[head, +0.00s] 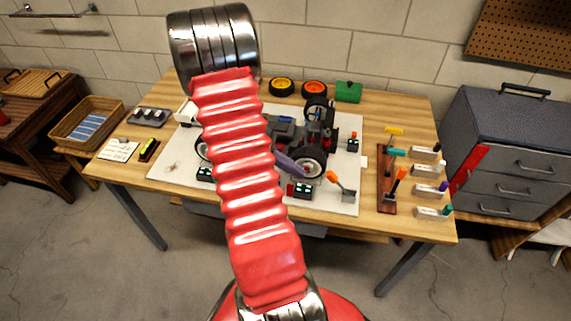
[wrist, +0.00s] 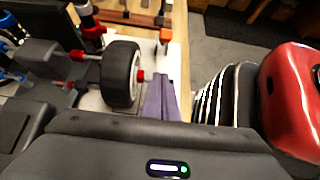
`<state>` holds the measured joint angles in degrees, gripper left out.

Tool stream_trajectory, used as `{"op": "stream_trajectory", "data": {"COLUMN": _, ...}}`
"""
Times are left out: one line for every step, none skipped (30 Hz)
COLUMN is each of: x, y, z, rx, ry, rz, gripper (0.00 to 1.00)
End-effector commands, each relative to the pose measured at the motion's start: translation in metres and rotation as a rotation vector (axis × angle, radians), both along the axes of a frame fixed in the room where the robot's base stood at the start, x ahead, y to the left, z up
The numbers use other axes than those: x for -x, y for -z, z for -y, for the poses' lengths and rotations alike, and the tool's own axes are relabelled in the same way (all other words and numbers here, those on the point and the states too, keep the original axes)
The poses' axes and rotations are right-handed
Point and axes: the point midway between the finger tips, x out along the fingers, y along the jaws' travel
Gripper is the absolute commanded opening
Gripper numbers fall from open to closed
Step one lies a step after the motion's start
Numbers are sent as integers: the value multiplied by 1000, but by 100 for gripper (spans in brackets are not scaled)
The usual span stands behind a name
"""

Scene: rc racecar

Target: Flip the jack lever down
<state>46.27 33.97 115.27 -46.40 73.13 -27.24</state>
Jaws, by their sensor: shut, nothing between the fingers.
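A lever-like piece with an orange end (head: 332,177) and a grey lower part stands at the front right of the white mat (head: 335,208), right of the car's near wheel. I take it for the jack lever. Its orange end also shows near the top of the wrist view (wrist: 165,36); its tilt is hard to read. My gripper (head: 300,170), with purple fingers, is by the near wheel in the head view. In the wrist view my gripper (wrist: 160,90) is shut and empty, right of the wheel (wrist: 121,74) and apart from the orange end. My red arm hides part of the car.
The partly built racecar (head: 318,130) fills the middle of the mat. A black block with green lights (head: 303,190) sits in front of its wheel. A tool rack (head: 386,180) and several labelled holders stand at the right. Loose wheels and a green box (head: 348,91) are behind.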

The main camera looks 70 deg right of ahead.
Motion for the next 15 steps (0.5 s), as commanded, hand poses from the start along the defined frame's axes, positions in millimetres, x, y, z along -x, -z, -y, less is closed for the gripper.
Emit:
{"op": "stream_trajectory", "data": {"x": 7, "y": 5, "z": 1, "rx": -1, "ry": 2, "rz": -2, "gripper": 0}}
{"op": "stream_trajectory", "data": {"x": 11, "y": 7, "z": 2, "rx": -1, "ry": 2, "rz": -2, "gripper": 0}}
{"op": "stream_trajectory", "data": {"x": 15, "y": 11, "z": 2, "rx": -2, "ry": 3, "rz": -1, "gripper": 0}}
{"op": "stream_trajectory", "data": {"x": 18, "y": 13, "z": 3, "rx": -1, "ry": 2, "rz": -1, "gripper": 0}}
{"op": "stream_trajectory", "data": {"x": 22, "y": 15, "z": 4, "rx": -1, "ry": 2, "rz": -2, "gripper": 0}}
{"op": "stream_trajectory", "data": {"x": 26, "y": 18, "z": 5, "rx": -1, "ry": 2, "rz": -1, "gripper": 0}}
{"op": "stream_trajectory", "data": {"x": 29, "y": 21, "z": 6, "rx": -2, "ry": 2, "rz": 0, "gripper": 0}}
{"op": "stream_trajectory", "data": {"x": 32, "y": 23, "z": 6, "rx": -1, "ry": 2, "rz": -1, "gripper": 0}}
{"op": "stream_trajectory", "data": {"x": 36, "y": 21, "z": 8, "rx": 1, "ry": 2, "rz": 0, "gripper": 0}}
{"op": "stream_trajectory", "data": {"x": 38, "y": 17, "z": 9, "rx": 2, "ry": 2, "rz": 2, "gripper": 0}}
{"op": "stream_trajectory", "data": {"x": 41, "y": 15, "z": 9, "rx": 2, "ry": 2, "rz": 2, "gripper": 0}}
{"op": "stream_trajectory", "data": {"x": 45, "y": 12, "z": 10, "rx": 2, "ry": 3, "rz": 1, "gripper": 0}}
{"op": "stream_trajectory", "data": {"x": 47, "y": 9, "z": 11, "rx": 2, "ry": 2, "rz": 2, "gripper": 0}}
{"op": "stream_trajectory", "data": {"x": 49, "y": 7, "z": 11, "rx": 2, "ry": 2, "rz": 2, "gripper": 0}}
{"op": "stream_trajectory", "data": {"x": 53, "y": 5, "z": 12, "rx": 2, "ry": 3, "rz": 1, "gripper": 0}}
